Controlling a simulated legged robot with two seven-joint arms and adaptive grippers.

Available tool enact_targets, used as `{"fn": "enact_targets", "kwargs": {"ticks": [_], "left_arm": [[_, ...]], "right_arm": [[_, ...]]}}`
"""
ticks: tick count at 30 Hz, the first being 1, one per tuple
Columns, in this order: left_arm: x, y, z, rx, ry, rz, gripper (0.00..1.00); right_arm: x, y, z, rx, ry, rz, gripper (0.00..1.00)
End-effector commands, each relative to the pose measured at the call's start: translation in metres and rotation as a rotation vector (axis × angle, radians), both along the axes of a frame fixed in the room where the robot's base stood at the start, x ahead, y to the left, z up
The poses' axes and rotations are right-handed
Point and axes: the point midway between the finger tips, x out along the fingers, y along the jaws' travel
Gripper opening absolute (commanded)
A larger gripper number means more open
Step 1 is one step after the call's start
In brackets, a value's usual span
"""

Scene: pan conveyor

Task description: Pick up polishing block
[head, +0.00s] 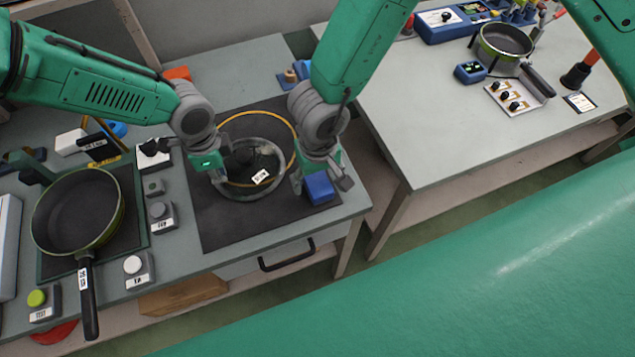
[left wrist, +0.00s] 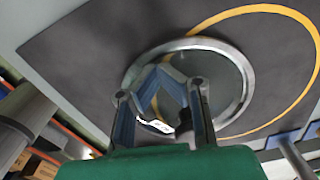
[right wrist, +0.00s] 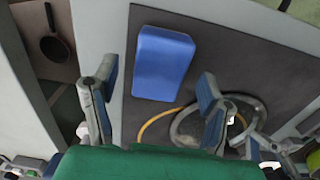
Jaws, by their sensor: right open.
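The polishing block (head: 319,188) is a blue block lying on the dark mat near its right front corner. In the right wrist view the block (right wrist: 162,62) is wholly visible between and beyond the fingertips. My right gripper (head: 323,176) is open over the block, with its fingers spread (right wrist: 147,86) and nothing between them. My left gripper (head: 219,176) is at the left side of a round glass lid (head: 253,194). In the left wrist view its fingertips (left wrist: 160,88) are apart over the lid (left wrist: 238,72); whether they hold its dark knob is unclear.
A yellow ring (head: 258,112) lies on the mat (head: 225,232) around the lid's far side. A frying pan (head: 78,210) and several button boxes stand at left. A gap separates this table from the right table (head: 430,140), which carries another pan (head: 503,42).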

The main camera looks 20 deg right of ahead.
Motion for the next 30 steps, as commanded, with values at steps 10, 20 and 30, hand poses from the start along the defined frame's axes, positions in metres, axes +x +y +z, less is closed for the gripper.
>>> {"fn": "enact_targets", "kwargs": {"ticks": [10, 20, 30], "left_arm": [[-0.001, 0.0, -0.001, 0.0, 0.002, -0.001, 0.0], [-0.001, 0.0, -0.001, 0.0, 0.002, -0.001, 0.0], [-0.001, 0.0, -0.001, 0.0, 0.002, -0.001, 0.0]], "right_arm": [[0.0, 0.0, -0.017, 0.0, -0.001, -0.001, 0.67], [0.0, 0.0, -0.017, 0.0, -0.001, -0.001, 0.08], [0.001, 0.0, 0.001, 0.002, -0.004, -0.001, 0.08]]}}
